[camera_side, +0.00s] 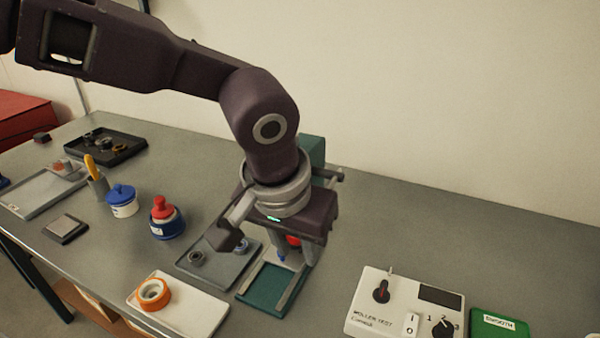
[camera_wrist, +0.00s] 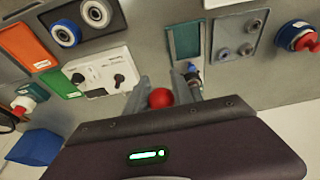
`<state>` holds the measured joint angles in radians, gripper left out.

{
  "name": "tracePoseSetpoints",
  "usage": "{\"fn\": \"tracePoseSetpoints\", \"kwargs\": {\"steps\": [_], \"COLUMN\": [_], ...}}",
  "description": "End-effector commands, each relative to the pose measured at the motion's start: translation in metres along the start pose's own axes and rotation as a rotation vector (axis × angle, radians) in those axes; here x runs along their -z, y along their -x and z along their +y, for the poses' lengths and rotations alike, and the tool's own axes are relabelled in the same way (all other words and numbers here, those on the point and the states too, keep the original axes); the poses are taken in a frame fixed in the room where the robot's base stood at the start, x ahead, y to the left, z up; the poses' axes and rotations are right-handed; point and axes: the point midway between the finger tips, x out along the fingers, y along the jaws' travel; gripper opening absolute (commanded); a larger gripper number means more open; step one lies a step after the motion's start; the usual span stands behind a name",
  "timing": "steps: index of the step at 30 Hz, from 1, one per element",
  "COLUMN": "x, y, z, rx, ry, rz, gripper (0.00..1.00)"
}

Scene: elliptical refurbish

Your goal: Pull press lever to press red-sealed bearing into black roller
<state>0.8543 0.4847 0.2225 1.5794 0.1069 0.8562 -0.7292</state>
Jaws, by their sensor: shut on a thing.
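The press (camera_side: 312,150) is teal and stands behind my gripper, mostly hidden by it. Its teal base plate (camera_side: 262,290) with grey rails shows in front, and also in the wrist view (camera_wrist: 184,40). The lever's red ball knob (camera_wrist: 160,97) is between my fingers in the wrist view; a sliver of it (camera_side: 293,239) shows in the side view. My gripper (camera_side: 296,252) points down over the press and is shut on the knob. A small blue part (camera_side: 282,257) shows beside a finger. I cannot make out the black roller or the red-sealed bearing.
A grey tray (camera_side: 220,276) with small rings lies left of the press, near a white tray (camera_side: 205,310) with an orange ring (camera_side: 153,293). A white control box (camera_side: 390,318) and green plate (camera_side: 500,324) are to the right. Red-capped (camera_side: 166,222) and blue-capped (camera_side: 122,202) jars stand left.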

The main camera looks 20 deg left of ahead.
Motion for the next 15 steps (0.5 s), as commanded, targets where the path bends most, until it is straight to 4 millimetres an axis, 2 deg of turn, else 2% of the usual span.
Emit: {"fn": "tracePoseSetpoints", "kwargs": {"steps": [6,15], "x": [0.007,0.008], "y": [0.018,0.02], "z": [0.001,0.001], "rx": [-0.005,-0.004], "ry": [-0.001,-0.001], "rz": [0.004,0.002], "gripper": [0.0,0.0]}}
